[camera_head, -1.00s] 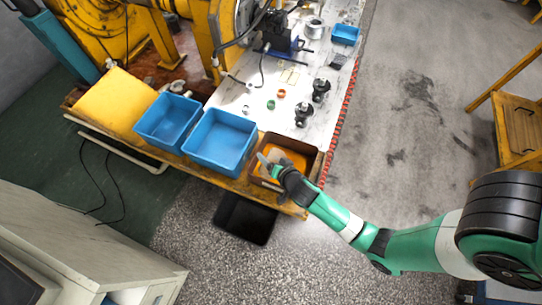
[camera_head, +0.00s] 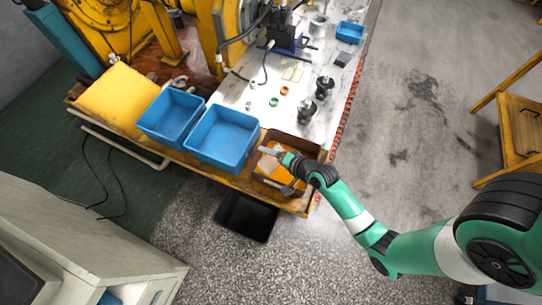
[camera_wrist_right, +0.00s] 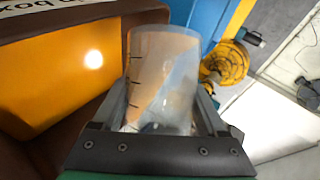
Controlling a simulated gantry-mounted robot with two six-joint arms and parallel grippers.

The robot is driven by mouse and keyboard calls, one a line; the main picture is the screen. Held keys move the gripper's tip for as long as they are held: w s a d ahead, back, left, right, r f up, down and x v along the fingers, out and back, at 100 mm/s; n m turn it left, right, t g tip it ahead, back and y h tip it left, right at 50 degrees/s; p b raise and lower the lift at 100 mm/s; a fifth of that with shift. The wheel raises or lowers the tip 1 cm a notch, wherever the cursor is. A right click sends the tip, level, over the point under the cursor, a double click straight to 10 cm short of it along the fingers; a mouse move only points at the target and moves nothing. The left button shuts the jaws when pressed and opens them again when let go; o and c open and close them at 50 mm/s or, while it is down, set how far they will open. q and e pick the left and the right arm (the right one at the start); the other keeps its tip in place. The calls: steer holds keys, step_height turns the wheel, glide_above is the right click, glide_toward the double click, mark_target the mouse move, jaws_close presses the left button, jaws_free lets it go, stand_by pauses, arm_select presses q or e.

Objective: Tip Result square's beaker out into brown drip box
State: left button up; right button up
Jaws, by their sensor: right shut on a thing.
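The brown drip box (camera_head: 314,150) sits at the front right corner of the bench, with an orange inside. In the right wrist view its brown wall (camera_wrist_right: 60,24) carries partly cut-off, upside-down lettering, and its orange inside shows at the left. My right gripper (camera_head: 284,157) is over the box, shut on a clear beaker (camera_head: 270,150). The beaker (camera_wrist_right: 163,72) shows between the fingers (camera_wrist_right: 165,118) in the wrist view, with dark graduation marks. In the head view it looks tilted, pointing left. I cannot tell whether it holds anything. My left gripper is not in view.
Two blue bins (camera_head: 222,165) stand left of the box, beside a yellow panel (camera_head: 120,92). Small rings and dark metal parts (camera_head: 307,112) lie on the white bench top behind. A black tray (camera_head: 246,216) lies below the bench. Open floor is to the right.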

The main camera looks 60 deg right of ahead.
steer(key=shift+d+r+m+t+y+b, duration=0.15)
steer(key=shift+m+t+y+b, duration=0.15)
steer(key=shift+m+t+y, duration=0.15)
steer(key=shift+s+d+r+m+t+y+b, duration=0.1)
steer(key=shift+r+m+t+y+b, duration=0.15)
steer(key=shift+r+m+t+y, duration=0.35)
steer(key=shift+s+d+r+m+t+y+b, duration=0.1)
steer(key=shift+r+m+t+y+b, duration=0.2)
steer(key=shift+m+y, duration=0.3)
steer(key=shift+r, duration=0.1)
steer(key=shift+w+m+h, duration=0.1)
steer(key=shift+m+h, duration=0.15)
